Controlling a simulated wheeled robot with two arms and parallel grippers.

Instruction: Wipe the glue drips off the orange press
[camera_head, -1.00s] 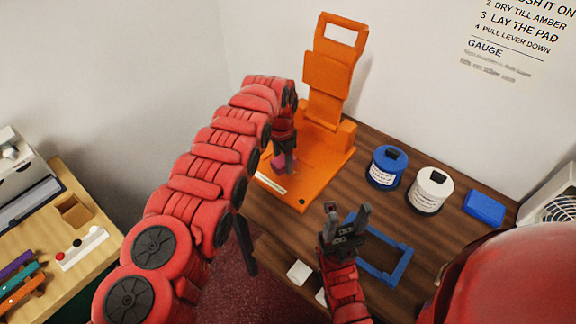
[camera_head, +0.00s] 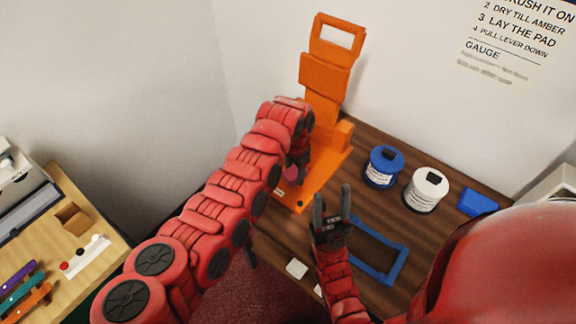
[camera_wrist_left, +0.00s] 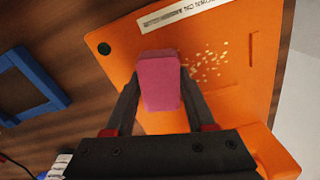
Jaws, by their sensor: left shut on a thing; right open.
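The orange press (camera_head: 326,88) stands at the back of the counter, its lever frame upright and its flat base in front. In the left wrist view its base (camera_wrist_left: 215,110) carries a patch of small pale drips (camera_wrist_left: 207,66). My left gripper (camera_wrist_left: 160,90) is shut on a pink block (camera_wrist_left: 160,82), held over the base beside the drips; whether it touches the base I cannot tell. In the head view my left arm hides most of the block and the drips. My right gripper (camera_head: 332,205) is open and empty, above the counter in front of the press.
A blue frame (camera_head: 402,262) lies beside my right gripper. A blue tub (camera_head: 383,168), a white tub (camera_head: 426,190) and a blue block (camera_head: 478,202) stand along the back right. White pieces (camera_head: 297,268) lie near the front edge. A side table (camera_head: 98,215) is at left.

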